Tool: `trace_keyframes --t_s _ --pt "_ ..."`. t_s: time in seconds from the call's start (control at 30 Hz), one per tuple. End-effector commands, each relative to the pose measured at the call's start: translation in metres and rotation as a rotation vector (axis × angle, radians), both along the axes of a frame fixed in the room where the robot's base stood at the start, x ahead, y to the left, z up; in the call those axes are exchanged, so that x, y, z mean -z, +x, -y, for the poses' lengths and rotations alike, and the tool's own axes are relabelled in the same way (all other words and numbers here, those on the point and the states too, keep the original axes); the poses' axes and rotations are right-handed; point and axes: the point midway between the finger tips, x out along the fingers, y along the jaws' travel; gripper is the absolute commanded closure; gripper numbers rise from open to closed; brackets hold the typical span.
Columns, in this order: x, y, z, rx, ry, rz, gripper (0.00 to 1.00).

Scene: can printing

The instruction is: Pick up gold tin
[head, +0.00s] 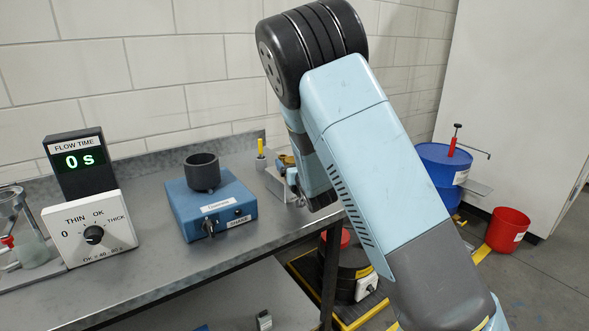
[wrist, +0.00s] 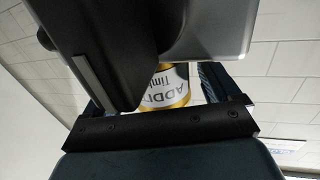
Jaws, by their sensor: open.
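The gold tin (wrist: 170,88) shows in the wrist view, with a white label reading "ADDI…" and a gold band along its rim. A large dark part and a grey panel cover much of it. In the head view only a small gold patch of it (head: 286,160) shows beside my arm, at the right end of the bench. My gripper (head: 294,186) is open and low beside the tin, mostly hidden by my own wrist. Whether the tin is between the fingers or just beyond them, I cannot tell.
A blue shaker base (head: 222,212) with a dark cup (head: 202,172) stands left of my gripper on the grey bench (head: 150,235). A viscosity dial box (head: 90,230) and flow-time display (head: 80,165) are further left. A yellow-handled tool (head: 260,148) stands close behind. A blue drum (head: 440,170) and red bucket (head: 508,229) are on the floor.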

Motion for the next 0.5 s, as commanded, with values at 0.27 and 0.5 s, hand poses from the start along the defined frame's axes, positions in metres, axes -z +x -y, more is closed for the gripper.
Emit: trace_keyframes --t_s 0.27,0.5 --pt "-0.0001 -0.0001 0.0005 0.0 0.0 0.0 0.28" --pt "-0.0001 -0.0002 0.0007 0.001 0.0 0.0 0.51"
